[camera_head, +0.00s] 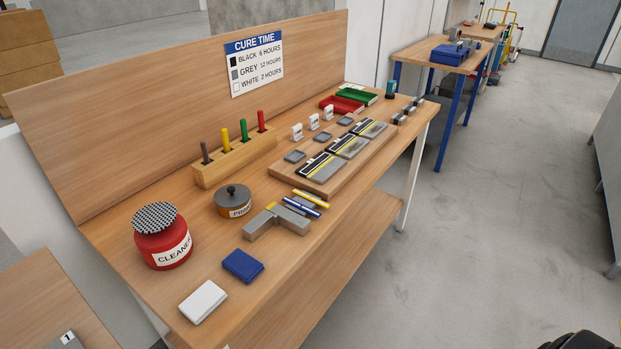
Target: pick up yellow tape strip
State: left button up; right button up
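Thin yellow strips run across the black-and-grey panels on the wooden board (290,182). The nearest strip (322,167) lies along the seam of the front panel (328,169), with similar strips on the panels behind it. A separate yellow stick (311,198) lies beside a blue one near the grey angled block (262,224), which has a small yellow patch. I cannot tell which of these is the tape strip meant. My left gripper is not in view. A black part, seemingly of my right arm or gripper, shows at the bottom right edge, away from the bench; its fingers are hidden.
A red cleaner can (163,243), a primer pot (233,203), a blue block (243,266) and a white block (203,302) stand on the bench's near part. A wooden rack (236,164) holds several coloured sticks. Floor right of the bench is clear.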

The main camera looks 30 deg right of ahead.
aim_at(312, 199)
jog(key=z, duration=0.85)
jog(key=i+l, duration=0.1)
jog(key=l+u, duration=0.05)
jog(key=l, duration=0.05)
